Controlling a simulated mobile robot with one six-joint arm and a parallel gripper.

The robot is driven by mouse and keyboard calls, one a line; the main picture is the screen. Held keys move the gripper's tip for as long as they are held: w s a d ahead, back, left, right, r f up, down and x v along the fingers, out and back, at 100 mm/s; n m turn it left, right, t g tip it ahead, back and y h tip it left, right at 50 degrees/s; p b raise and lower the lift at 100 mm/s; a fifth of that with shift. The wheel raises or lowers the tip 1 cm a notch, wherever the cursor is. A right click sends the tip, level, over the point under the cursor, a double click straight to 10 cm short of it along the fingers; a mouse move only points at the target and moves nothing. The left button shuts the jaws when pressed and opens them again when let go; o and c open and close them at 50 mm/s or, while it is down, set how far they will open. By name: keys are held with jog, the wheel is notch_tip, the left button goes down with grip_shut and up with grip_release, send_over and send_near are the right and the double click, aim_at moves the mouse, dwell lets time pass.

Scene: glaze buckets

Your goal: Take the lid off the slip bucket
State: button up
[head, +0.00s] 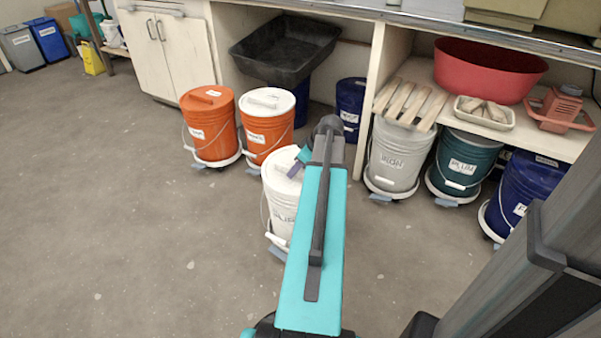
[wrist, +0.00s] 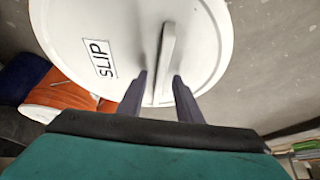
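The white slip bucket (head: 281,210) stands on the floor in the head view, partly hidden behind my arm. Its round white lid (head: 278,180) is on it. In the wrist view the lid (wrist: 120,30) carries a "SLIP" label (wrist: 99,58) and a raised white bar handle (wrist: 168,42). My gripper (wrist: 159,75) is open, with one dark finger on each side of the handle's near part. Gaps show between the fingers and the handle. In the head view my gripper (head: 301,157) is over the lid, mostly hidden by the arm.
Two orange-and-white-lidded buckets stand behind: one all orange (head: 210,125), one white-lidded (head: 267,123). A grey bucket (head: 397,155) with wooden slats, a green bucket (head: 465,160) and a blue bucket (head: 525,190) stand right. A black tray (head: 286,48) juts out above. Floor at left is clear.

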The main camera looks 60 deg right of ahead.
dwell(0.8)
grip_shut()
